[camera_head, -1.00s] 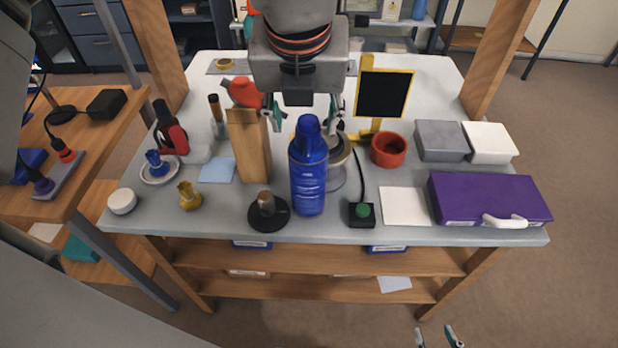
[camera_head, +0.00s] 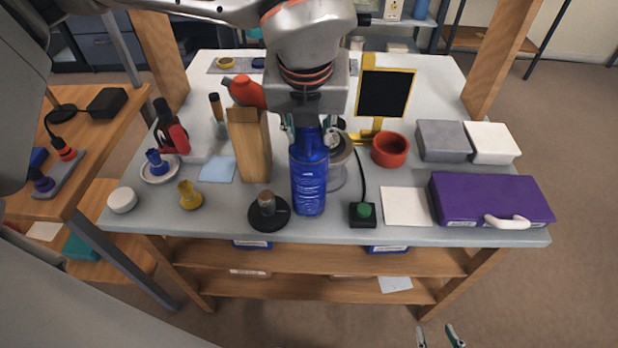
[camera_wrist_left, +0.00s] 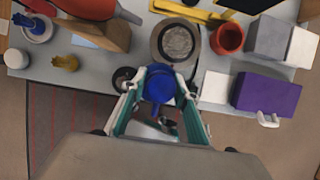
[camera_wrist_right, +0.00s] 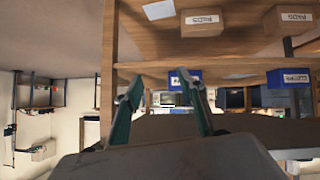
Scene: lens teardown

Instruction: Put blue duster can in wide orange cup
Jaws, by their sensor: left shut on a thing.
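The blue duster can (camera_head: 309,188) stands upright near the table's front edge; its top also shows in the left wrist view (camera_wrist_left: 159,84). My left gripper (camera_head: 308,132) is over it from above, its fingers shut around the can's upper part. The wide orange cup (camera_head: 389,150), reddish and open at the top, stands to the right of the can and farther back. It also shows in the left wrist view (camera_wrist_left: 228,38), apart from the gripper. My right gripper (camera_head: 440,337) is open and empty, low in front of the table (camera_wrist_right: 162,95).
A wooden block (camera_head: 249,147) stands close left of the can, and a grey round container (camera_head: 345,165) is right behind it. A black-based knob (camera_head: 268,212) and a green button box (camera_head: 362,214) flank it. A purple case (camera_head: 488,198) lies at the right front.

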